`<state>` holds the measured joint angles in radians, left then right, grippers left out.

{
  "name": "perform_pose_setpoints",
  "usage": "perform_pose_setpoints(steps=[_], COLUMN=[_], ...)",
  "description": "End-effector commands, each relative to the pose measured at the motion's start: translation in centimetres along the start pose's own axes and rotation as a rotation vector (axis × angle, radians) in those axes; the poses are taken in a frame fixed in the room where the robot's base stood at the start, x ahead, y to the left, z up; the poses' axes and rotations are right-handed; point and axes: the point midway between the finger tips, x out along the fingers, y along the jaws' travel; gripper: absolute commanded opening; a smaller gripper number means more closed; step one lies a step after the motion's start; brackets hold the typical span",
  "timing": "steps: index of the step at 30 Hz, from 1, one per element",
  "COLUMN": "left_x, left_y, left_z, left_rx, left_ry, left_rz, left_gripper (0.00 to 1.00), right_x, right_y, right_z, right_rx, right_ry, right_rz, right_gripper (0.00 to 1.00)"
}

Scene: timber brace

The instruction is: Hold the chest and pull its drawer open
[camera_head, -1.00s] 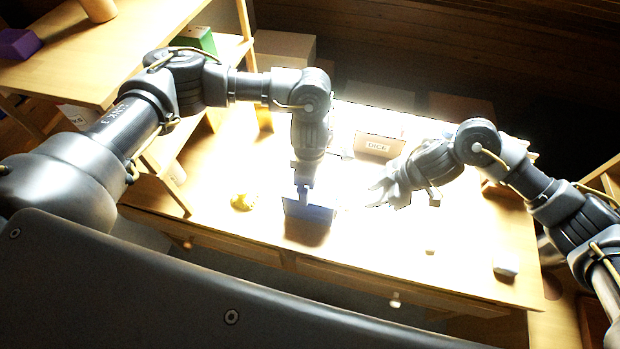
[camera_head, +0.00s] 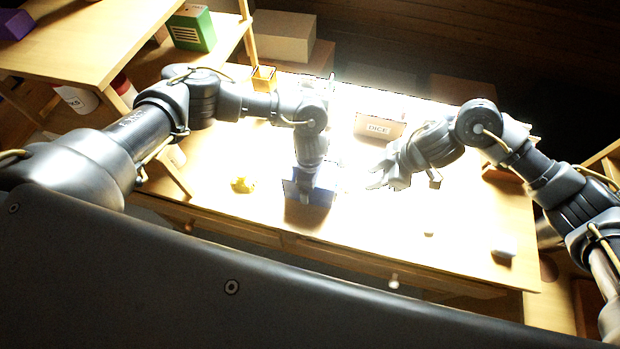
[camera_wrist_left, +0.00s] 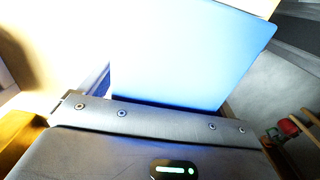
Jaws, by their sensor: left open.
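The small blue chest (camera_head: 316,196) stands on the brightly lit table, near the middle of its front part. Its drawer cannot be made out. My left gripper (camera_head: 304,186) points down at the chest, overlapping its upper part in the head view. The left jaws are open; whether they touch the chest is unclear. In the left wrist view a broad pale-blue face of the chest (camera_wrist_left: 190,50) fills the upper middle, and the fingertips are not clear. My right gripper (camera_head: 378,177) is to the right of the chest, apart from it, its fingers spread and empty.
A yellow object (camera_head: 242,185) lies left of the chest. A box marked DICE (camera_head: 379,127) stands behind. A wooden shelf (camera_head: 95,50) rises at the left.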

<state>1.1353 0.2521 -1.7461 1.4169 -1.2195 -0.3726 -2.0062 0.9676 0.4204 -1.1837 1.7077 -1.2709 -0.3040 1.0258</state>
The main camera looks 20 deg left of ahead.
Motion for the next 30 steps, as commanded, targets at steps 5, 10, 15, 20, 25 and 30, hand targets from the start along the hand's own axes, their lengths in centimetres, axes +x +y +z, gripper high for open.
perform_pose_setpoints(steps=[5, 10, 15, 20, 25, 30], left_x=[-0.02, -0.03, -0.04, -0.05, -0.05, -0.06], left_y=[-0.01, -0.01, 0.0, 0.0, 0.01, 0.01], left_z=[0.02, 0.02, 0.02, 0.03, 0.03, 0.03], left_rx=[0.0, 0.0, 0.0, 0.0, 0.0, 0.0], left_ry=[0.0, -0.001, -0.001, -0.001, -0.001, -0.001], left_rz=[0.0, 0.0, 0.0, 0.0, 0.0, 0.0], left_gripper=[0.82, 0.59, 0.37, 0.37, 0.37, 0.37], right_x=[0.0, 0.0, 0.0, 0.0, 0.0, 0.0], right_y=[0.0, 0.0, 0.0, 0.0, 0.0, 0.0], right_z=[0.0, 0.0, 0.0, 0.0, 0.0, 0.0], right_rx=[0.0, 0.0, 0.0, 0.0, 0.0, 0.0], right_ry=[0.0, 0.0, 0.0, 0.0, 0.0, 0.0], right_rz=[0.0, 0.0, 0.0, 0.0, 0.0, 0.0], right_gripper=[0.36, 0.36, 0.36, 0.36, 0.36, 0.36])
